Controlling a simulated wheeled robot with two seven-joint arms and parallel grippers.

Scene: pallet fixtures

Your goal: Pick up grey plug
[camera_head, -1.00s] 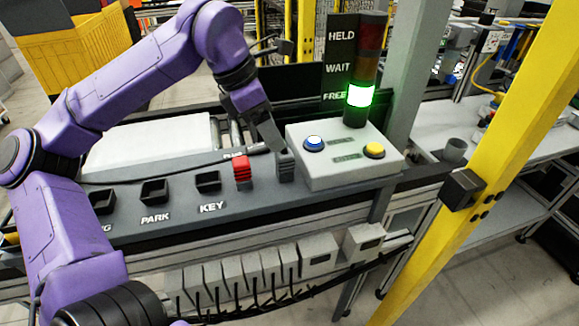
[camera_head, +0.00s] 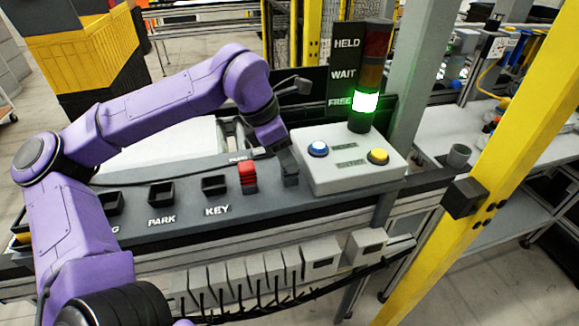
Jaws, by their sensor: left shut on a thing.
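The grey plug (camera_head: 290,180) is a small dark grey block at the right end of the grey fixture panel, close beside the light grey button box. My left gripper (camera_head: 286,163) comes down over it from the upper left and is shut on its top. The fingers hide the plug's upper part. The plug still sits low at the panel; I cannot tell whether it is clear of the surface. My right gripper is not in view.
A red ridged plug (camera_head: 247,178) stands just left of the grey one. Empty black sockets marked KEY (camera_head: 214,187) and PARK (camera_head: 161,194) lie further left. The button box (camera_head: 350,170) and lit signal tower (camera_head: 364,105) stand close on the right. A yellow post (camera_head: 490,165) rises further right.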

